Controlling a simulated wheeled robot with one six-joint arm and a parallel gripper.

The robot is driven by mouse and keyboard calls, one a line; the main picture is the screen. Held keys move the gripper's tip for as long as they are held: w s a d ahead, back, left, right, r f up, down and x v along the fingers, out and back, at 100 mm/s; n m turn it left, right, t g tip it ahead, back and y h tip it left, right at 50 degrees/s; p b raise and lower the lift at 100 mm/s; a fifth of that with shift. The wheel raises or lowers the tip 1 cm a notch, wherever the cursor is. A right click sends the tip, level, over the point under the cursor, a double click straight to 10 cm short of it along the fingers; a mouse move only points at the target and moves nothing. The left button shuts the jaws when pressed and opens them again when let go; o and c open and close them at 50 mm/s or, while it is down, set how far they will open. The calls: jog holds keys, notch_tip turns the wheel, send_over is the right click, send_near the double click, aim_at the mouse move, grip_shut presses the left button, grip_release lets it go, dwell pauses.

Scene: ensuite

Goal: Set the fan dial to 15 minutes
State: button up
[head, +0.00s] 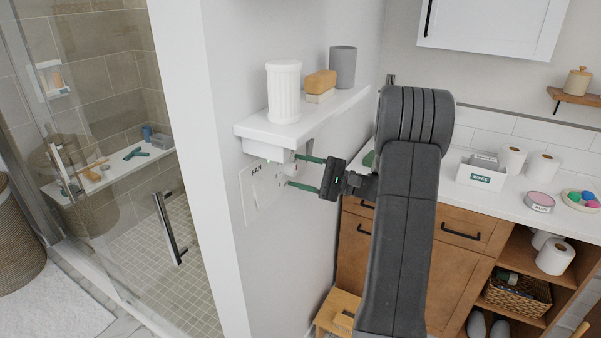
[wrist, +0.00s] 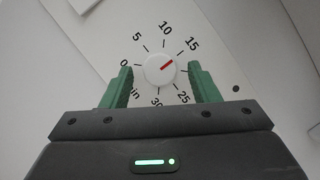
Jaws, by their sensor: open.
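The fan dial (wrist: 154,75) is a round white knob with a red pointer line, on a white plate marked 0 to 30 min. The pointer aims up and right, close to the 15 mark, perhaps slightly past it on the clockwise side. My gripper (wrist: 160,74) is open, with one green finger on each side of the dial and a visible gap to it on both sides. The right finger hides the area where 20 would be. In the head view the FAN plate (head: 258,198) is on the wall under the shelf, and my gripper (head: 293,171) is close to it.
A white shelf (head: 272,130) juts out just above my gripper, holding a ribbed white cup (head: 284,92), a wooden brush (head: 320,84) and a grey cup (head: 343,66). The glass shower door (head: 95,150) is left of the wall. A wooden vanity (head: 480,228) stands at right.

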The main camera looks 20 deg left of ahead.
jog(key=b+v, duration=0.2)
jog(key=v, duration=1.1)
jog(key=shift+d+b, duration=0.15)
jog(key=shift+b, duration=0.15)
jog(key=p+x, duration=0.3)
jog(key=x, duration=1.1)
jog(key=shift+w+d+f, duration=0.1)
jog(key=shift+d, duration=0.05)
